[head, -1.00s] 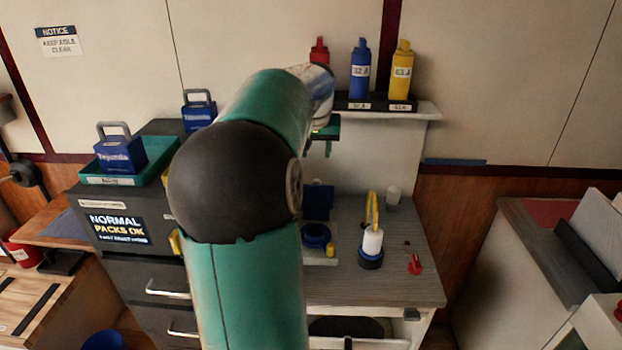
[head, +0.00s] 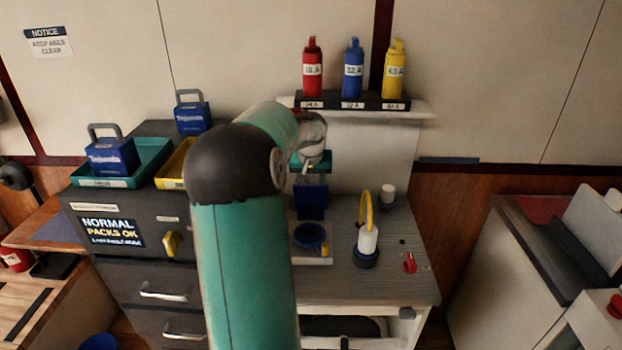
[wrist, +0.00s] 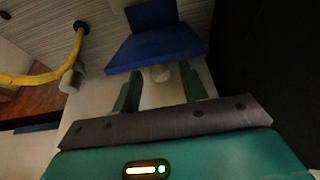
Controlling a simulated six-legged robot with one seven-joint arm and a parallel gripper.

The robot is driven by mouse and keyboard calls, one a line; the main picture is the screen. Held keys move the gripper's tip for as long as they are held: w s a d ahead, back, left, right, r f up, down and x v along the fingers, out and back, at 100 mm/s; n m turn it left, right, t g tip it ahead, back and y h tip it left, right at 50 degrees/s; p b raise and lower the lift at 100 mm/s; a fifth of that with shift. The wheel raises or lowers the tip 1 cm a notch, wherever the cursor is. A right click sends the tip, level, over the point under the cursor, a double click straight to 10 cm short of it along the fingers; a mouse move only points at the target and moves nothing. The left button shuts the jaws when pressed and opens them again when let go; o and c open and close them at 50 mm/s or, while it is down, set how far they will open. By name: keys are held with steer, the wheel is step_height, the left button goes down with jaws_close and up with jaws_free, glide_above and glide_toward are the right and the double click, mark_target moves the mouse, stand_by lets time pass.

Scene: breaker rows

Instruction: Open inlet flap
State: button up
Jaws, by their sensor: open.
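A blue flap-like panel (head: 311,202) stands upright behind a round blue inlet (head: 311,237) on a pale base on the grey worktop. In the wrist view the blue panel (wrist: 157,48) is just beyond my fingertips, with a small pale knob-like piece at its near edge. My gripper (wrist: 158,74) is open, its two green fingers either side of that pale piece. I cannot tell whether they touch it. In the head view my gripper (head: 311,167) is just above the panel, partly hidden by my arm.
A white cylinder with a yellow loop (head: 367,240) and a red piece (head: 409,263) stand to the right on the worktop. Red, blue (head: 353,72) and yellow bottles sit on the shelf above. A dark cabinet (head: 120,225) with trays is at left.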

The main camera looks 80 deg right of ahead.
jaws_close()
steer(key=shift+d, duration=0.15)
steer(key=shift+w+d+f, duration=0.1)
steer(key=shift+w+d, duration=0.05)
steer(key=shift+d, duration=0.45)
steer(key=w+d+f, duration=0.1)
steer(key=d+f, duration=0.2)
steer(key=d, duration=0.3)
steer(key=shift+w, duration=0.2)
